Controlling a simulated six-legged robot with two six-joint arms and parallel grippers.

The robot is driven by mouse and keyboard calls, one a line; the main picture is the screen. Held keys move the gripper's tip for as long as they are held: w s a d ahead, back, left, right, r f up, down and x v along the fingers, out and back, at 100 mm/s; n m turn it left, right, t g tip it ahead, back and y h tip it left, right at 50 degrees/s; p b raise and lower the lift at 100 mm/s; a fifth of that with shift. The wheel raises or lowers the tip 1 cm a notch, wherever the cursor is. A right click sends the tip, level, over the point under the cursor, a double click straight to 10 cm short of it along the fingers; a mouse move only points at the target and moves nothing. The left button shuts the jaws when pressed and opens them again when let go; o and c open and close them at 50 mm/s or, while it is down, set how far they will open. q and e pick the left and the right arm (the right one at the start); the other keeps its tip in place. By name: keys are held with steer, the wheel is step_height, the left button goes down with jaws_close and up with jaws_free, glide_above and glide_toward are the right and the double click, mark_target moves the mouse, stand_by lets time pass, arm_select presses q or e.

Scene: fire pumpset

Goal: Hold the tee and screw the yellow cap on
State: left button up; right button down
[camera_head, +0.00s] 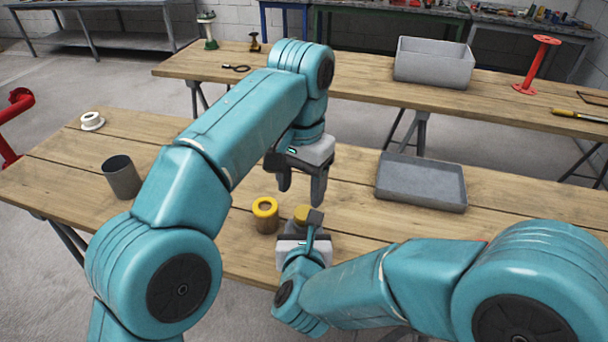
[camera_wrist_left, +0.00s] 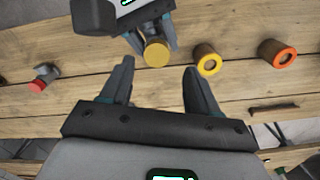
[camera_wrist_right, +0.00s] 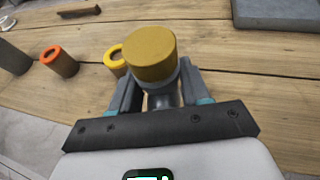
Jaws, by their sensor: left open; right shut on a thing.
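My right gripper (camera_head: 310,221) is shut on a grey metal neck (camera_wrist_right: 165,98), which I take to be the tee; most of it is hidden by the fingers. A yellow cap (camera_wrist_right: 150,55) sits on top of this neck. It also shows in the head view (camera_head: 301,213) and the left wrist view (camera_wrist_left: 157,53). Whether it is screwed on or only resting cannot be told. My left gripper (camera_head: 301,188) is open and empty, above the table and behind the cap in the head view. In the left wrist view its open fingers (camera_wrist_left: 158,76) point toward the cap, apart from it.
A yellow-rimmed brown cup (camera_head: 265,216) stands just left of the right gripper. An orange-rimmed one (camera_wrist_right: 59,61) stands beyond it. A red-tipped fitting (camera_wrist_left: 43,78) lies on the table. A grey tray (camera_head: 421,184) is right, a grey cup (camera_head: 122,178) and white ring (camera_head: 92,121) left.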

mark_target(304, 212)
arm_select(q)
steer(key=n, duration=0.5)
steer(key=shift+r, duration=0.2)
steer(key=n, duration=0.3)
steer(key=shift+r, duration=0.15)
steer(key=n, duration=0.6)
steer(key=shift+r+n, duration=0.4)
steer(key=shift+n, duration=1)
steer(key=shift+w+d+r, duration=0.1)
steer(key=shift+d+r, duration=0.05)
steer(key=shift+d, duration=0.2)
steer(key=shift+f, duration=0.2)
steer(key=shift+f, duration=3.9)
